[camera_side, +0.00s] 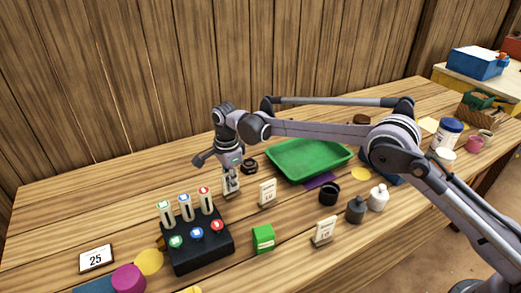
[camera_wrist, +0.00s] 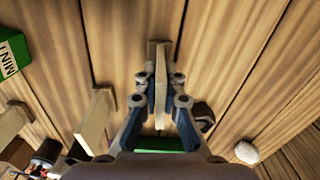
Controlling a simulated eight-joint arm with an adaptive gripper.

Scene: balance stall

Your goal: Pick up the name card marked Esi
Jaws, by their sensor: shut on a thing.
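My gripper (camera_side: 231,182) is shut on a small pale card (camera_side: 231,189) behind the black rack in the side view. In the wrist view my gripper (camera_wrist: 161,76) has one finger on each side of the card (camera_wrist: 161,100), which shows edge-on and upright. Its writing cannot be read, and I cannot tell whether it touches the table. A second standing card (camera_side: 267,193) is just right of my gripper, and a third (camera_side: 324,231) stands nearer the front. Their small print is not legible. Both also show left of my gripper in the wrist view (camera_wrist: 95,121) (camera_wrist: 11,123).
A dark hexagonal thing (camera_side: 249,167) and a green tray (camera_side: 308,174) lie to the right. A green box (camera_side: 263,239), a dark cup (camera_side: 330,193) and bottles (camera_side: 355,211) stand in front.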

